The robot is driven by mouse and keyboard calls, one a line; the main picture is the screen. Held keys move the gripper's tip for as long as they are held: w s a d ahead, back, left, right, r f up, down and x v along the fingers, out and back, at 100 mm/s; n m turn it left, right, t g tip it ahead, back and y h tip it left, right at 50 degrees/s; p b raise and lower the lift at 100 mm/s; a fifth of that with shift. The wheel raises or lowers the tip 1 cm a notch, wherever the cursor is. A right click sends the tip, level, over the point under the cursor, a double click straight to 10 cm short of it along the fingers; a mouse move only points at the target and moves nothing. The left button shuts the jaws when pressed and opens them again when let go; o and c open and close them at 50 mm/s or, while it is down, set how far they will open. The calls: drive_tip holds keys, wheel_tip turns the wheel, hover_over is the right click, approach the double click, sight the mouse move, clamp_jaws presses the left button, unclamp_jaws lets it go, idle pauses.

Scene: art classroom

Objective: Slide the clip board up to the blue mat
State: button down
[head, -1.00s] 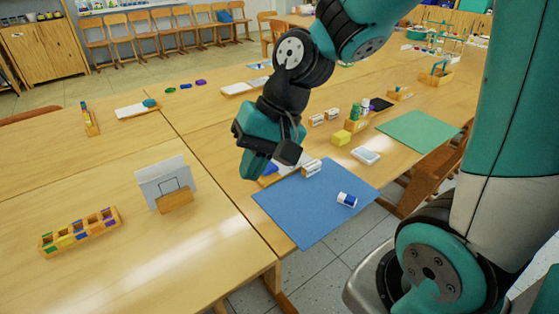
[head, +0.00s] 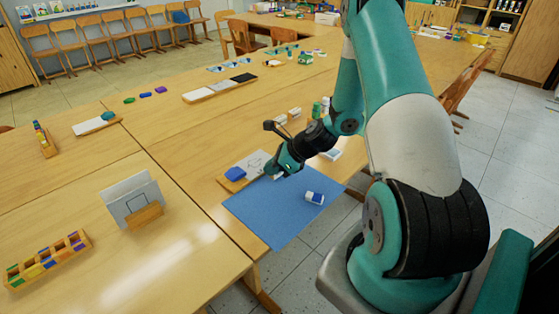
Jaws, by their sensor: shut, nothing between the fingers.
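The clip board (head: 231,185) looks like a flat wooden board with a white drawn sheet (head: 256,161) and a blue block (head: 235,174) on it. It lies at the far left edge of the blue mat (head: 262,213); I cannot tell whether they touch. My gripper (head: 279,174) is shut and low at the mat's far edge, just right of the board. Its fingertips are small and partly hidden, so contact with the board cannot be told. A white and blue cylinder (head: 314,198) lies on the mat's right part.
A card holder (head: 134,203) and a compartment tray (head: 47,262) stand on the left table. The table left of the board is clear.

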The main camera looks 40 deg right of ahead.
sight(239, 174)
drive_tip(key=x, duration=0.4)
drive_tip(key=shift+w+a+r+p, duration=0.25)
drive_tip(key=shift+w+a+p, duration=0.1)
drive_tip(key=shift+w+a, duration=0.55)
drive_tip(key=shift+w+a+f, duration=0.1)
drive_tip(key=shift+w+a, duration=0.15)
drive_tip(key=shift+w, duration=0.4)
drive_tip(key=shift+w+a+p, duration=0.4)
drive_tip(key=shift+w+a, duration=0.2)
drive_tip(key=shift+w, duration=0.2)
drive_tip(key=shift+d, duration=0.1)
